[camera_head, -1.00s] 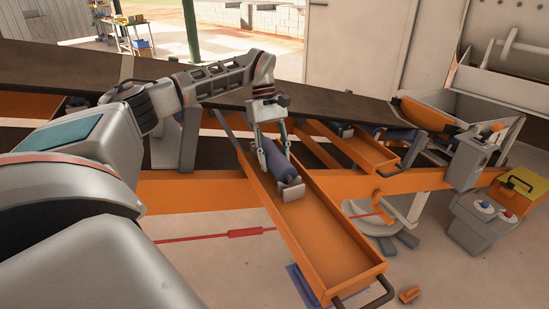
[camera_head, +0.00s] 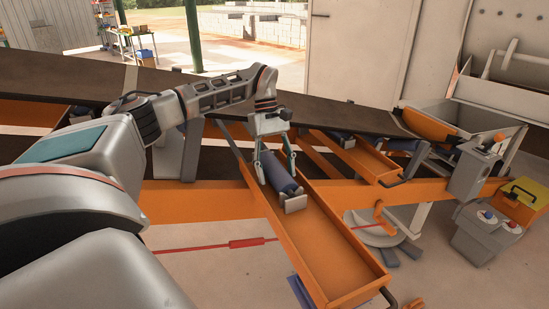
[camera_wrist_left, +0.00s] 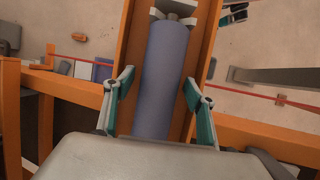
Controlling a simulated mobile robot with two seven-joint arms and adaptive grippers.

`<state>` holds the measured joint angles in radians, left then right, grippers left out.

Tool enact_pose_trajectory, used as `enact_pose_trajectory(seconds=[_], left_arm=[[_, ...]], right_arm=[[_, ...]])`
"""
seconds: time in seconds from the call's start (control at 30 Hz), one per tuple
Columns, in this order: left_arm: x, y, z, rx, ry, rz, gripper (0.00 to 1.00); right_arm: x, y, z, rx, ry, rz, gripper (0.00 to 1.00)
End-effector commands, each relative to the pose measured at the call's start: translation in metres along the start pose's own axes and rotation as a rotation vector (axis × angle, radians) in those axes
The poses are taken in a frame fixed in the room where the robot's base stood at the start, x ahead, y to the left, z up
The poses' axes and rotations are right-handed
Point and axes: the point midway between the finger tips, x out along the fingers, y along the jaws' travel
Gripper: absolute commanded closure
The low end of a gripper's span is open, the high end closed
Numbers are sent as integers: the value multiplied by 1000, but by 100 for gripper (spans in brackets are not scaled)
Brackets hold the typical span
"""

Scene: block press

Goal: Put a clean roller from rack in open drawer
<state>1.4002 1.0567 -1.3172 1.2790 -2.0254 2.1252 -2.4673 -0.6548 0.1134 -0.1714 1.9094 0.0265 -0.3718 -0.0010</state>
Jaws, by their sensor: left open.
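A blue-grey roller (camera_head: 285,184) with a pale end bracket lies lengthwise in the long orange open drawer (camera_head: 345,262), toward its far end. My left gripper (camera_head: 276,176) is over the drawer with its fingers open on either side of the roller. In the left wrist view the roller (camera_wrist_left: 162,75) runs between the two spread teal-lined fingers of the left gripper (camera_wrist_left: 158,80), with a gap on both sides. The roller's near end is hidden there by the gripper body. My right gripper is out of view.
Another orange drawer (camera_head: 352,158) sits farther back beside the dark conveyor belt (camera_head: 330,116). A grey control box (camera_head: 470,168) and a button box (camera_head: 487,232) stand at the right. The drawer's near half is empty.

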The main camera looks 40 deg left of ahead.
Motion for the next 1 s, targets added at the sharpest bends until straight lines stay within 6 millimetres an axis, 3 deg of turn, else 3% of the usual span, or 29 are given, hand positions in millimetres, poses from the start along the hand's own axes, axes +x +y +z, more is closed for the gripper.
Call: enact_pose_trajectory(seconds=[0.6,0.8,1.0], left_arm=[[-105,1,3,0,3,3,44],[-123,0,3,0,1,1,44],[-128,0,4,2,0,1,44]], right_arm=[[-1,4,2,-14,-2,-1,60],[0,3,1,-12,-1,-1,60],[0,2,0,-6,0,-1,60]])
